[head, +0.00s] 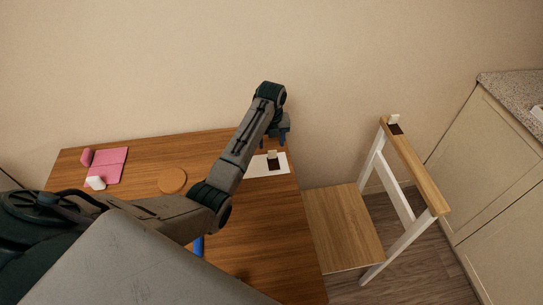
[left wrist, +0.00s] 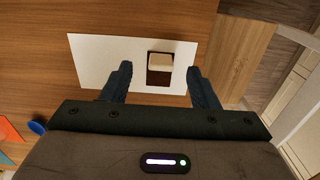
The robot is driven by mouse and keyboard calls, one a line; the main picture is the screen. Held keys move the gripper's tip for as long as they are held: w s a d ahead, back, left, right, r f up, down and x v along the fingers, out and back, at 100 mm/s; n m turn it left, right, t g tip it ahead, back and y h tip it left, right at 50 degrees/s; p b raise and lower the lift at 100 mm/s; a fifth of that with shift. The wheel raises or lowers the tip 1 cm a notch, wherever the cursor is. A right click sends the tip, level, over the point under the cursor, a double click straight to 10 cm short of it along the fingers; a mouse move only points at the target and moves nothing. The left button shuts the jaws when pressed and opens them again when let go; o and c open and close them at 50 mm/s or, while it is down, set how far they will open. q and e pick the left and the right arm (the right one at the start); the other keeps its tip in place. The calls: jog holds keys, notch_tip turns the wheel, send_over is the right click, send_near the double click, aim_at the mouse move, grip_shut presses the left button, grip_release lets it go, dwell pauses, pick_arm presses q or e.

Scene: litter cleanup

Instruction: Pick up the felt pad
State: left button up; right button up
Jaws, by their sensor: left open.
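A small cream-topped block with a dark brown part, which looks like the felt pad (head: 274,164), lies on a white sheet (head: 256,167) at the right end of the wooden table. I cannot tell whether the cream and dark parts are one piece. In the left wrist view the dark part (left wrist: 159,78) and the cream part (left wrist: 160,60) show ahead of and between the fingertips. My left gripper (head: 279,139) is open and empty, just above and beyond the pad, apart from it. My right gripper is not in view.
A wooden chair (head: 343,228) stands right of the table, with a small white and dark item on its top rail. A pink mat (head: 112,163) with small items and an orange disc (head: 172,181) lie further left. A blue object (head: 199,246) is partly hidden by my arm.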

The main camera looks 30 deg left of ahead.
aim_at(272, 151)
pick_arm(q)
jog(key=shift+s+d+f+p, duration=0.1)
jog(key=shift+f+p, duration=0.5)
jog(key=shift+f, duration=0.35)
notch_tip(272, 151, down, 2)
jog(key=shift+d+f, duration=0.1)
jog(key=shift+f, duration=0.55)
jog(key=c, duration=0.9)
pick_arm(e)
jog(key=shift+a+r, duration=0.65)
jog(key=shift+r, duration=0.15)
